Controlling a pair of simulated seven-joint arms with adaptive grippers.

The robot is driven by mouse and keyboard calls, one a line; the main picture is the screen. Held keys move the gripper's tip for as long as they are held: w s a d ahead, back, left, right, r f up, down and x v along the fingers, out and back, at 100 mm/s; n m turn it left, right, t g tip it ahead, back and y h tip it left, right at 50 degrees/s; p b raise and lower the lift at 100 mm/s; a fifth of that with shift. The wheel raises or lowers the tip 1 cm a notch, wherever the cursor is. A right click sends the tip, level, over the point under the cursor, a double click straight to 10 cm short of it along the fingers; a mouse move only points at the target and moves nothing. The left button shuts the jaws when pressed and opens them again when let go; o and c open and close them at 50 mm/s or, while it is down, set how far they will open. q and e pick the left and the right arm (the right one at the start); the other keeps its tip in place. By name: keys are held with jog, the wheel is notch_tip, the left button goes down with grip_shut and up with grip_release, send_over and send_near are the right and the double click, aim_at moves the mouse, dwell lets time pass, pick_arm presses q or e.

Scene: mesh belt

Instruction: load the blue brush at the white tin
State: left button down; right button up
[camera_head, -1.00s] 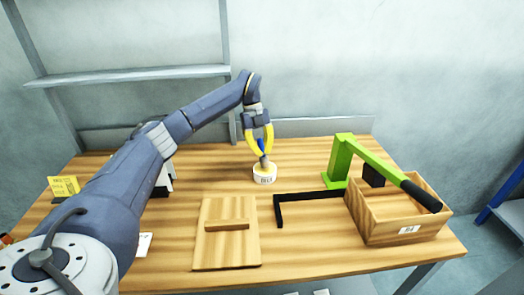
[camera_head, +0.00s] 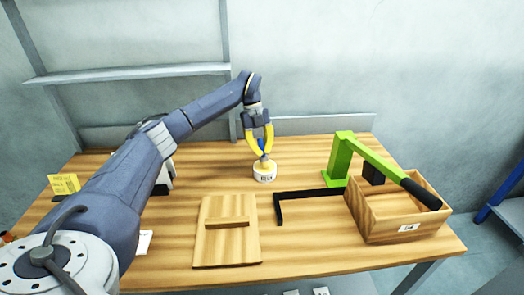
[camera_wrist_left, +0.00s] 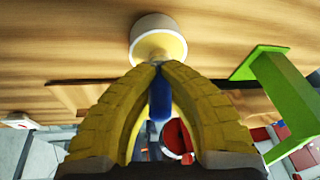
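The white tin (camera_head: 264,175), a short round pot with a dark label, stands on the wooden table near the middle back. In the left wrist view the tin (camera_wrist_left: 158,30) shows a pale yellowish top. My left gripper (camera_head: 264,154) has yellow fingers pointing down just above the tin. In the left wrist view its fingertips (camera_wrist_left: 160,66) close on the blue brush (camera_wrist_left: 159,98), whose blue handle shows between the fingers. The brush (camera_head: 261,143) also shows in the head view. Its lower end meets the tin's top in the picture; contact is unclear. My right gripper is not in view.
A wooden board with a handle (camera_head: 228,243) lies in front of the tin. To the right are a black angled bar (camera_head: 305,194), a green press with a black lever (camera_head: 342,160) and a wooden box (camera_head: 405,233). A yellow note (camera_head: 64,184) stands at left.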

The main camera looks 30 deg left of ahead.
pick_arm(q)
jog(key=shift+r, duration=3.5)
